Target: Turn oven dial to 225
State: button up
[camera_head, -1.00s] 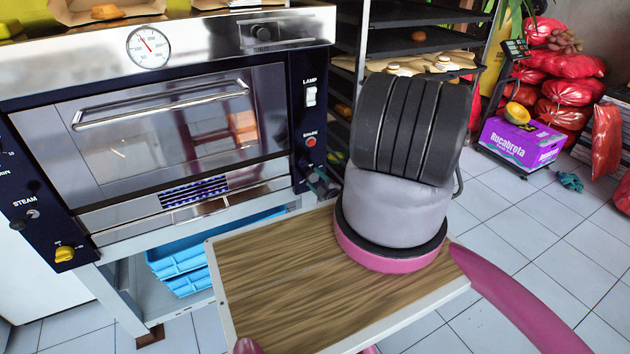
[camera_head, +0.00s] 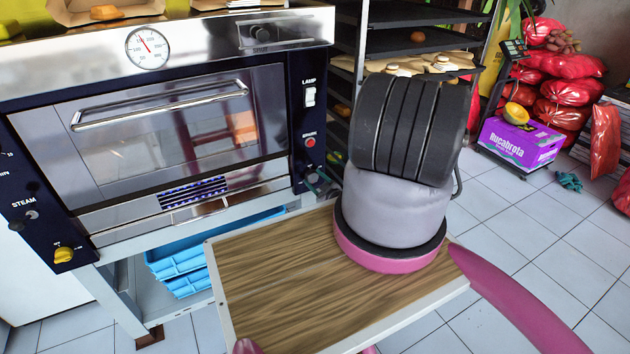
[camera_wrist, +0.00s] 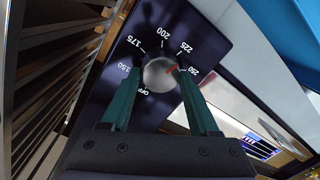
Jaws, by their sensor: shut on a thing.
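The oven dial (camera_wrist: 157,78) is a round grey knob on a dark panel in the wrist view, with OFF, 150, 175, 200, 225 and 250 around it. My gripper (camera_wrist: 159,71) is shut on the knob, one teal finger on each side. In the head view, part of my gripper (camera_head: 319,187) shows at the right side of the oven (camera_head: 180,130); the dial itself is hidden there.
A round thermometer (camera_head: 148,48) sits on the oven's top front. A tray rack (camera_head: 415,60) stands just right of the oven. In the wrist view, dark rack slats (camera_wrist: 50,70) run close along the left. Blue crates (camera_head: 180,270) are below the oven.

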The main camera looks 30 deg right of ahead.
jog(key=shift+s+f, duration=0.1)
jog(key=o, duration=1.4)
jog(key=shift+c, duration=0.2)
jog(key=s+d, duration=0.1)
jog(key=s, duration=0.9)
jog(key=shift+s+r, duration=0.35)
jog(key=shift+r, duration=0.05)
